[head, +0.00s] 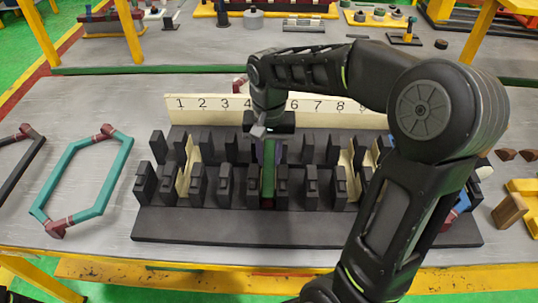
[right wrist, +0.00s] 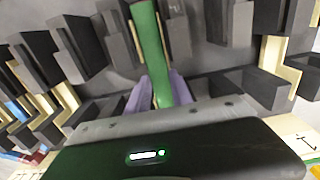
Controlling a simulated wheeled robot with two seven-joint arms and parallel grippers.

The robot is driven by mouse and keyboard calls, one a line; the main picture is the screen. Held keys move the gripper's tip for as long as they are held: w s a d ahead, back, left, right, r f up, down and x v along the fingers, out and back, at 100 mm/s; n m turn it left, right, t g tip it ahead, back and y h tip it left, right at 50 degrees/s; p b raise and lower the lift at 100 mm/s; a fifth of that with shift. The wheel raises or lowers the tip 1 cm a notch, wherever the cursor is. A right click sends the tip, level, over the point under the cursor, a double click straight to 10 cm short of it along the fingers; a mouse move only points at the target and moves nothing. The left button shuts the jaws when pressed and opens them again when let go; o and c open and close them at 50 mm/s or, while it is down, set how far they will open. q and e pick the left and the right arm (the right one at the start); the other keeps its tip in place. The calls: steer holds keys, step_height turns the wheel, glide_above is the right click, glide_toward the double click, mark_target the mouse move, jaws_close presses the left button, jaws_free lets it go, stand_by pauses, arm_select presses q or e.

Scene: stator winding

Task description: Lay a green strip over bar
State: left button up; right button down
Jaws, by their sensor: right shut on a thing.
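The green strip (head: 268,182) lies lengthwise between the rows of dark blocks near the middle of the dark slotted fixture (head: 200,224). It also shows in the right wrist view (right wrist: 149,45), running from between the fingers up the picture. My right gripper (head: 267,150) points down over the fixture and is shut on the strip at its far end. Its purple fingers show on both sides of the strip in the right wrist view (right wrist: 157,95). I cannot tell whether the strip rests fully on the surface below it. My left gripper is not in view.
A numbered cream board (head: 215,105) stands behind the fixture. Cream strips (head: 184,180) sit between some blocks. A teal hexagonal coil (head: 69,155) and a black one (head: 18,168) lie at left. Wooden pieces (head: 509,212) lie at right. My right arm hides the fixture's right part.

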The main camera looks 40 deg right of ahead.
mark_target(269, 163)
steer(key=shift+f+b, duration=0.3)
steer(key=shift+f, duration=0.15)
stand_by(0.3)
steer(key=c, duration=1.1)
jaws_free()
steer(key=shift+o, duration=0.2)
steer(key=shift+r, duration=0.2)
steer(key=shift+r+p, duration=0.6)
steer(key=shift+p, duration=0.05)
steer(key=shift+r, duration=0.1)
step_height(269, 163, up, 7)
steer(key=p, duration=0.5)
steer(key=shift+r+p, duration=0.2)
steer(key=shift+p, duration=0.2)
